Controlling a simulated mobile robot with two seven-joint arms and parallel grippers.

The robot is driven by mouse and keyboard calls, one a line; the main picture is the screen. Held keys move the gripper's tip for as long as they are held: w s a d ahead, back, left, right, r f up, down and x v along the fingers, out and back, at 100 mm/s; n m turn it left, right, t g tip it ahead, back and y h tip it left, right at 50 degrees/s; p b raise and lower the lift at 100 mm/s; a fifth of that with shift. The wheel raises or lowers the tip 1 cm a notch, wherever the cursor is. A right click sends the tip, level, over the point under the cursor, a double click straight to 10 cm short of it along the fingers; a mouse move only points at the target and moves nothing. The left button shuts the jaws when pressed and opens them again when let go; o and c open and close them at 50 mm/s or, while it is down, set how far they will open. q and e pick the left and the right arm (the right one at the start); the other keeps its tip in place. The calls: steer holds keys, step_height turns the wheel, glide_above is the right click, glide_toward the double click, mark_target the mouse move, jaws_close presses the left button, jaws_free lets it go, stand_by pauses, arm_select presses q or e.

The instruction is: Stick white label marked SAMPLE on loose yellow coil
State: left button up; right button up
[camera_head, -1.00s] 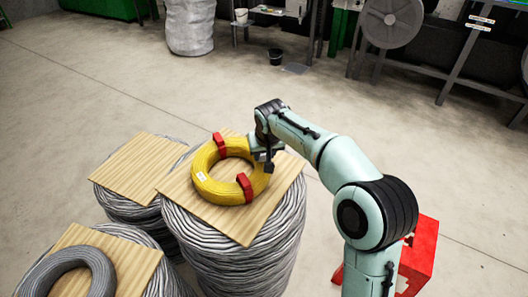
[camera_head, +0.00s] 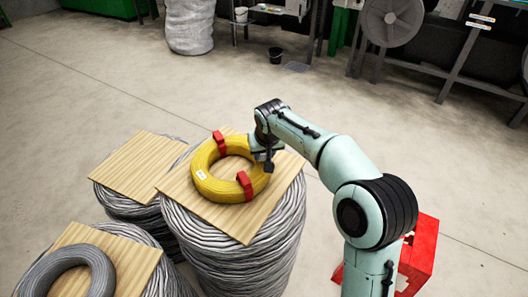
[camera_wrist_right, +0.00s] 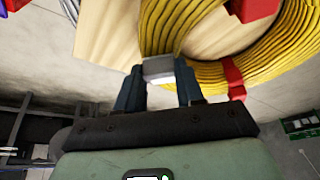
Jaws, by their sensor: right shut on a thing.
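The yellow coil (camera_head: 205,160) with red straps lies flat on a wooden board on top of a large grey cable coil. A small white label (camera_head: 201,175) with dark marks, too small to read, is on its near-left side. My right gripper (camera_head: 267,161) is at the coil's right side. In the right wrist view my right gripper (camera_wrist_right: 158,80) is shut on a small whitish piece (camera_wrist_right: 158,68), which lies against or very near the yellow windings (camera_wrist_right: 170,30). No writing shows on this piece, and contact is unclear. My left gripper is not in view.
The wooden board (camera_head: 237,226) has bare room in front of the coil. Other grey coils with boards stand left (camera_head: 135,165) and front left, the latter bearing a grey ring coil (camera_head: 62,270). A red box (camera_head: 420,255) stands beside my right arm.

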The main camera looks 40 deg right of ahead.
mark_target(264, 155)
steer(key=shift+f, duration=0.2)
stand_by(0.6)
steer(key=o, duration=1.2)
steer(key=shift+r, duration=0.1)
steer(key=shift+r+p, duration=3.05)
steer(key=shift+r, duration=0.5)
